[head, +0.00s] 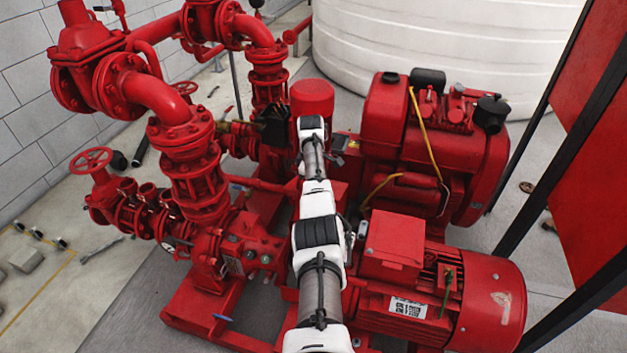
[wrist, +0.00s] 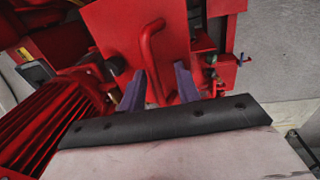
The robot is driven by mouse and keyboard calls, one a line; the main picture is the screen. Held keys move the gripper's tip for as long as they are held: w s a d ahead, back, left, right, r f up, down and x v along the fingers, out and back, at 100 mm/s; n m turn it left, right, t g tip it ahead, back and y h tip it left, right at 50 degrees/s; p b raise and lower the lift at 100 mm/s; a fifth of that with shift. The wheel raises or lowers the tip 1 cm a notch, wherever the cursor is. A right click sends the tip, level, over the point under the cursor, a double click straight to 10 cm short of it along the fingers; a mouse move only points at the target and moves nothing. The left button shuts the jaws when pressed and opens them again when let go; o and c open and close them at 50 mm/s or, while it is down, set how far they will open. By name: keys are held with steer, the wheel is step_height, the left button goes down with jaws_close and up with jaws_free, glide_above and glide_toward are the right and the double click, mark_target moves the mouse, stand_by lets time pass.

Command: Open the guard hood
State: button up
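The guard hood appears as a flat red panel (wrist: 108,28) with a red bar handle (wrist: 148,50) in the wrist view. My gripper (wrist: 161,70) has two purple fingers set apart, one on each side of the handle's lower part. The fingers point at the panel, and I cannot tell whether they touch it or the handle. In the head view my white and grey arm runs up the middle of the pumpset and hides the gripper and the handle.
In the head view a red motor (head: 440,300) lies at the lower right and a red engine (head: 430,150) behind it. Red pipes and valves (head: 185,150) stand at the left. A white tank (head: 430,40) is at the back. A red panel with black posts (head: 590,180) borders the right.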

step_height(320, 180, up, 14)
steer(key=s+b, duration=0.1)
steer(key=b, duration=0.1)
steer(key=shift+s+a+f+b, duration=0.15)
steer(key=shift+s+a+b, duration=0.05)
steer(key=shift+s+b, duration=0.1)
